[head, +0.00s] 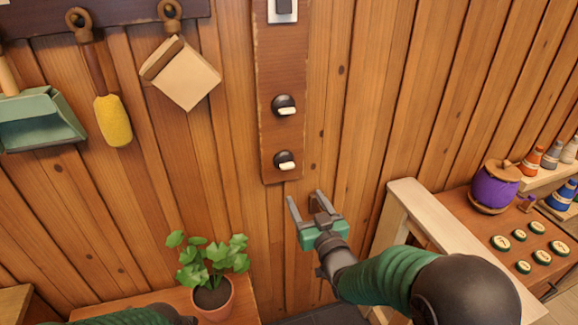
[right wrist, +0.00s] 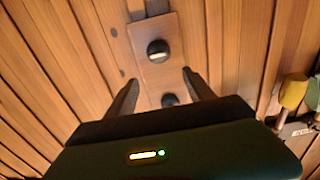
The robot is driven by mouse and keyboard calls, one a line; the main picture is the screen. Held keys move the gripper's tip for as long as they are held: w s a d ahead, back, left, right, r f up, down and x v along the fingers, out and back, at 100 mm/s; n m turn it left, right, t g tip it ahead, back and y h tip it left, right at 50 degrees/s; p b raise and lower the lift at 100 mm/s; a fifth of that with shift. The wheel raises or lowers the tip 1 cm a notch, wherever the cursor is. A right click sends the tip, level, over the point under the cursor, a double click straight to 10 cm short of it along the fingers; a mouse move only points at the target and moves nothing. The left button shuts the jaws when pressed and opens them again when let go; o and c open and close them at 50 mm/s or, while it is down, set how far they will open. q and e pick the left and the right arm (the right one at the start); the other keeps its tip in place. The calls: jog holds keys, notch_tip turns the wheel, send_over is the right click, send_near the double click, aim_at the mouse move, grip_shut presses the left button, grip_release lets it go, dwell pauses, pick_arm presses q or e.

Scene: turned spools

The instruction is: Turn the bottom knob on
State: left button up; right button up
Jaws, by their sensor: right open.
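A wooden panel (head: 282,60) on the wall carries two black knobs with pale pointer bars, one above the other. The bottom knob (head: 285,160) has its bar lying near horizontal. The upper knob (head: 284,106) looks alike. My right gripper (head: 305,199) is open and empty, below and slightly right of the bottom knob in the head view, apart from it. The right wrist view looks upside down. There the bottom knob (right wrist: 158,52) lies beyond the fingertips and the upper knob (right wrist: 170,100) shows between the fingers, partly hidden. My left gripper is out of view.
A switch plate (head: 283,10) sits at the panel's top. A brush (head: 113,120), a dustpan (head: 40,122) and a square tan item (head: 182,76) hang at left. A potted plant (head: 213,295) stands below. At right is a bench (head: 470,215) with a purple spool (head: 494,188).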

aim_at(288, 168)
jog(key=p+x, duration=0.1)
jog(key=x, duration=0.7)
jog(key=p+x, duration=0.1)
jog(key=x, duration=0.4)
jog(key=shift+w+d+f+p, duration=0.1)
jog(key=shift+w+f+p, duration=0.05)
jog(key=shift+f+p, duration=0.2)
jog(key=shift+w+a+r, duration=0.2)
jog(key=shift+w+a, duration=0.1)
jog(key=shift+w, duration=0.3)
jog(key=shift+f, duration=0.1)
grip_shut()
